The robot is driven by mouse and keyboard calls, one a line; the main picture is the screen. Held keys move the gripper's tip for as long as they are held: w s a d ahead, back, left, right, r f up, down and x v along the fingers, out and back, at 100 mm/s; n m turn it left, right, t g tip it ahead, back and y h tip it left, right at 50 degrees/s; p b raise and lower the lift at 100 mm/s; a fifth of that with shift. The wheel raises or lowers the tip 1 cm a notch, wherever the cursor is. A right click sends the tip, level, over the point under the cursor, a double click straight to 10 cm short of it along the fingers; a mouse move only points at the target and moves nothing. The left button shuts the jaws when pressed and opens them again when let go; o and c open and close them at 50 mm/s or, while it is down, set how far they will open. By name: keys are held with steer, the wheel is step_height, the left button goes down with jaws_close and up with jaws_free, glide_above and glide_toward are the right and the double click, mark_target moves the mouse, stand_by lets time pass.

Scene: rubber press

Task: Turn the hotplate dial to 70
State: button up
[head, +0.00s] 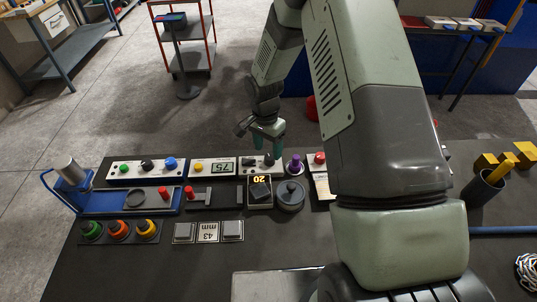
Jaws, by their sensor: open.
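A small box with a lit yellow display and a dark square knob (260,190) sits mid-table; it looks like the hotplate dial. The display (260,179) seems to read 20. A round grey piece with a small knob on top (290,194) stands right beside it; I cannot tell whether it is the hotplate. My gripper (269,140) hangs open and empty, with green fingers pointing down, beyond the dial box near the back edge of the table. It is apart from the knob.
A white panel with a 75 display (222,167) and a panel with coloured buttons (147,168) line the back. A purple-topped piece (295,164) stands near the gripper. A blue press (74,186) is at left, a cup (483,190) at right.

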mark_target(269, 157)
steer(key=shift+s+d+f, duration=0.1)
steer(key=shift+f, duration=1.65)
steer(key=c, duration=1)
steer(key=shift+c, duration=0.2)
